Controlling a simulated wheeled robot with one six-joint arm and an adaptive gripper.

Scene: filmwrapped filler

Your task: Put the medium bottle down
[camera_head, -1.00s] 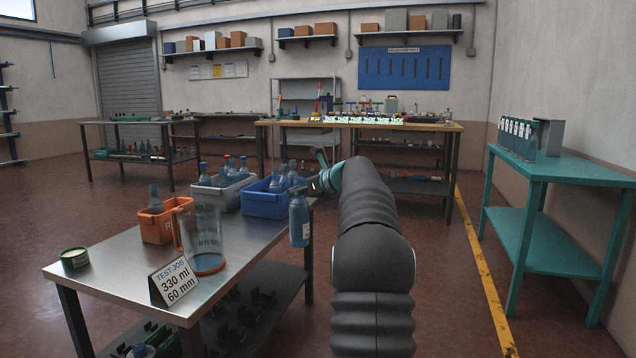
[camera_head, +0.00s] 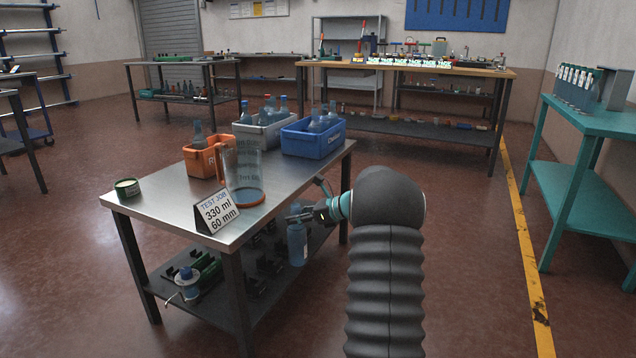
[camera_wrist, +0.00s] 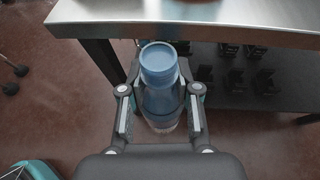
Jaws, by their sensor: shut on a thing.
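My gripper (camera_head: 298,216) is shut on a blue bottle (camera_head: 297,243) with a blue cap. In the head view the bottle hangs upright beside the right side of the steel table, below its top. In the wrist view the bottle (camera_wrist: 160,98) stands between the two fingers (camera_wrist: 160,110), cap toward the camera, with the table edge (camera_wrist: 200,32) just beyond it. The bottle's underside is hidden.
On the steel table (camera_head: 165,215) stand a clear jug (camera_head: 248,175), a "330 ml 60 mm" sign (camera_head: 218,211), a green tin (camera_head: 127,188), and orange (camera_head: 200,162), grey (camera_head: 262,136) and blue (camera_head: 312,143) crates with bottles. Its lower shelf (camera_head: 325,250) holds several dark holders (camera_head: 262,268).

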